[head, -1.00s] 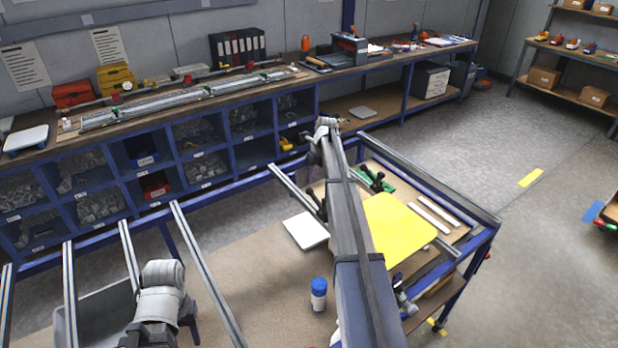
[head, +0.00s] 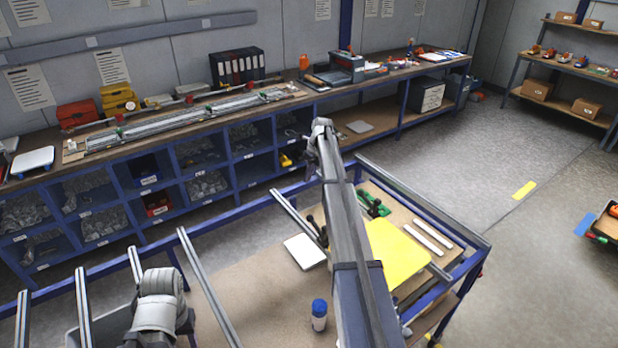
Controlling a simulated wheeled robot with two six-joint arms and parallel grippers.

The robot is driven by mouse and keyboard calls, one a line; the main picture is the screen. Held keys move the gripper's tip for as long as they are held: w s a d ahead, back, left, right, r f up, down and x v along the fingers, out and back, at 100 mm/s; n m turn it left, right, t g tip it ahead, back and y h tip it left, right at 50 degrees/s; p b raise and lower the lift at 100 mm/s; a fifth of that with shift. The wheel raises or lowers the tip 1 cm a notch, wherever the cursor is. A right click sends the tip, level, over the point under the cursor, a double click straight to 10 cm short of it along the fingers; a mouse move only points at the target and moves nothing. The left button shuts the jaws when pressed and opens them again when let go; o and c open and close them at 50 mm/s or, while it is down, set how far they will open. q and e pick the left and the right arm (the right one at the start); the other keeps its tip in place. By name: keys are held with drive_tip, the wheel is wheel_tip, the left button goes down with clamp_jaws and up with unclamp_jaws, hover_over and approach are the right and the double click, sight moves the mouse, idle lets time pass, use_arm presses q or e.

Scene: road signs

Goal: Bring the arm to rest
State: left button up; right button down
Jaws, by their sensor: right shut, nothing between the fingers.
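My right arm reaches from the bottom edge over the work table (head: 262,283), its upper joint standing above the table's far side. My right gripper (head: 317,229) is partly hidden beside and behind the arm link. Its dark fingers are small, shut and empty, left of the yellow sheet. My left arm shows only as a grey joint at the lower left, and its gripper is out of view. A yellow sheet (head: 394,251) lies on the table, partly covered by my right arm.
A white plate (head: 305,251), a blue-capped bottle (head: 319,314), a green tool (head: 374,205) and two white strips (head: 433,232) are on the table. Metal rails (head: 209,285) rise at left. A long workbench (head: 290,92) runs behind. Grey floor (head: 480,150) is open at right.

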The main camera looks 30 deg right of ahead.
idle(0.3)
drive_tip(key=s+a+f+n+g+b, duration=0.1)
drive_tip(key=s+a+f+n+b, duration=0.3)
drive_tip(key=a, duration=0.6)
drive_tip(key=s+a+f+n+b, duration=0.2)
drive_tip(key=s+a+n, duration=0.45)
drive_tip(key=a, duration=0.25)
drive_tip(key=s+a+f+n+g+b, duration=0.1)
drive_tip(key=s+a+f+n+b, duration=0.2)
drive_tip(key=s+a+n, duration=0.5)
drive_tip(key=s+a+f+n+h+b, duration=0.1)
drive_tip(key=s+a+f+n+b, duration=0.1)
drive_tip(key=s+a+n, duration=0.3)
drive_tip(key=s+a+f+n+h+b, duration=0.1)
drive_tip(key=s+a+f+n+b, duration=0.2)
drive_tip(key=s+a+n, duration=0.3)
drive_tip(key=s+a+f+n+h+b, duration=0.1)
drive_tip(key=s+a+f+n+b, duration=0.2)
drive_tip(key=s+a+n, duration=0.3)
drive_tip(key=shift+s+a+f+n, duration=0.1)
drive_tip(key=shift+s+f+n, duration=0.1)
drive_tip(key=shift+s, duration=0.75)
drive_tip(key=shift+s+f+n, duration=0.1)
drive_tip(key=shift+s+n, duration=0.05)
drive_tip(key=shift+s, duration=0.85)
drive_tip(key=shift+s+a+f+n, duration=0.1)
drive_tip(key=shift+s+n, duration=0.1)
drive_tip(key=shift+s, duration=0.75)
drive_tip(key=shift+s+n, duration=0.2)
drive_tip(key=shift+n, duration=0.1)
